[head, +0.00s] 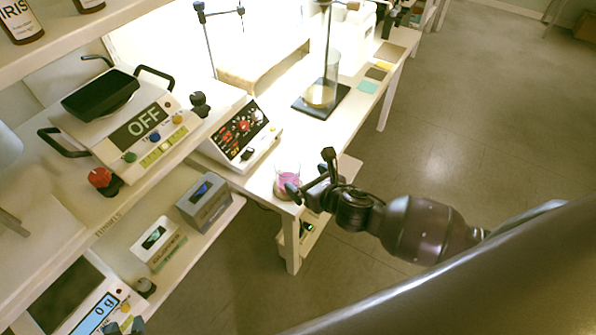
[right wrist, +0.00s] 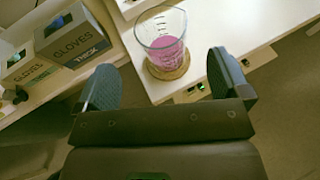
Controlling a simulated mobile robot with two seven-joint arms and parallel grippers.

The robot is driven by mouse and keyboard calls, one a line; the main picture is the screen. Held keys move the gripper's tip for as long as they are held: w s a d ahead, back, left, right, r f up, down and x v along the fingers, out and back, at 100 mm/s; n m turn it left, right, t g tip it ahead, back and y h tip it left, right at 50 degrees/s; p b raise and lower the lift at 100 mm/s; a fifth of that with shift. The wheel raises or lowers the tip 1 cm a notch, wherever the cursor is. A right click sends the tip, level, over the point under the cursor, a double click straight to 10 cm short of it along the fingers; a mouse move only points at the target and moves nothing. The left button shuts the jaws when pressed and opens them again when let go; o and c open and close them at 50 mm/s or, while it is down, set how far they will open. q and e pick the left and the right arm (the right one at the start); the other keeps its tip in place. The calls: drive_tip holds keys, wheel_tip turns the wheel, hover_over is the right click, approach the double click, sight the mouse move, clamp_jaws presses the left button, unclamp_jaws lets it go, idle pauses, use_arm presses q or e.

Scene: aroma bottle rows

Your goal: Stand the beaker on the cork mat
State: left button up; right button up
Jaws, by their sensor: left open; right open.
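The beaker (head: 287,178) is clear, holds pink liquid, and stands upright near the front corner of the white table. In the right wrist view the beaker (right wrist: 163,42) stands on the round tan cork mat (right wrist: 184,71), whose rim shows around its base. My right gripper (head: 310,172) is open and empty beside the beaker. In the right wrist view my right gripper (right wrist: 160,72) has its fingers spread, with the beaker beyond them and a gap on both sides. Fingertips that look like my left gripper (head: 125,327) show at the bottom left edge, apart and empty.
A control box (head: 240,133) stands behind the beaker, left of a cylinder on a dark plate (head: 338,100). The glove boxes (head: 204,200) sit on the lower shelf at left. The table's front edge is close to the beaker; the floor (head: 440,150) at right is clear.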

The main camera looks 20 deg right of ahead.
drive_tip(key=s+d+f+n+h, duration=0.1)
drive_tip(key=s+d+f+n, duration=0.1)
drive_tip(key=s+n, duration=0.4)
drive_tip(key=s+d+f+n+g+h, duration=0.1)
drive_tip(key=s+n, duration=0.5)
drive_tip(key=n, duration=1)
drive_tip(key=s+d+f+n+h, duration=0.1)
drive_tip(key=s+d+f+n, duration=0.2)
drive_tip(key=n, duration=0.9)
drive_tip(key=shift+s+d+f+g+h, duration=0.3)
drive_tip(key=shift+s+d+h, duration=0.1)
drive_tip(key=shift+s+d, duration=0.95)
drive_tip(key=shift+s+a, duration=0.1)
drive_tip(key=shift+a, duration=0.1)
